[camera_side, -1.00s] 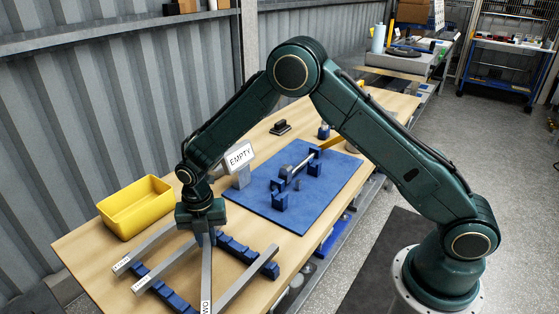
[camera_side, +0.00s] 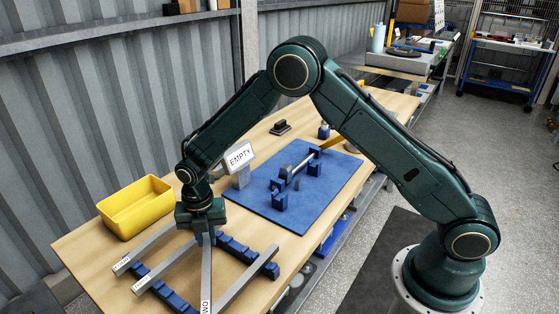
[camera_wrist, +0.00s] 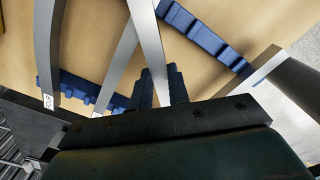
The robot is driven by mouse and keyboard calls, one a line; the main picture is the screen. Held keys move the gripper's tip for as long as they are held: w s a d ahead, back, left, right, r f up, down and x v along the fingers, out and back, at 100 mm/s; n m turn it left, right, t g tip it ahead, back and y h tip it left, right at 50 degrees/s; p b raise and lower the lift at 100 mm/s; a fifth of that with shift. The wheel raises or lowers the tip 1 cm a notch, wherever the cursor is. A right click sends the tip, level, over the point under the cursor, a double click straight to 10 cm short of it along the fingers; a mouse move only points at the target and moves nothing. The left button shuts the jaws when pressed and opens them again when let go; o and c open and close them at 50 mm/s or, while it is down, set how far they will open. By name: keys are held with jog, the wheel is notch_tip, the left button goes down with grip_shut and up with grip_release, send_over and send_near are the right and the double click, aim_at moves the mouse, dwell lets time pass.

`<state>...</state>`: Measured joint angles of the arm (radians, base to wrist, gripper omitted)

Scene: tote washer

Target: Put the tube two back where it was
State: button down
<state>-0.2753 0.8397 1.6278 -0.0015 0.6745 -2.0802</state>
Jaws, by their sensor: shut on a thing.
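My gripper (camera_side: 207,234) is shut on tube two (camera_side: 207,275), a grey square tube whose label shows only as "WO" in the side view. In the wrist view, tube two (camera_wrist: 148,40) runs between the dark fingers (camera_wrist: 162,88). It lies askew to the other tubes, over the area of the blue notched rails (camera_side: 234,249). One rail also shows in the wrist view (camera_wrist: 205,38). I cannot tell whether tube two touches a rail. Its far end is cut off at the bottom of the side view.
Two labelled grey tubes (camera_side: 145,248) (camera_side: 165,267) lie left of tube two, and another tube (camera_side: 246,280) lies right. A yellow bin (camera_side: 135,212) stands behind left. An "EMPTY" sign (camera_side: 240,157) stands beside a blue mat (camera_side: 325,195) with blue holders.

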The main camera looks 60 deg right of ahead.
jog(key=shift+f, duration=0.2)
dwell(0.5)
jog(key=shift+f, duration=0.15)
jog(key=shift+r, duration=0.35)
dwell(0.3)
jog(key=shift+c, duration=0.3)
grip_release()
dwell(0.6)
jog(key=shift+r, duration=4.5)
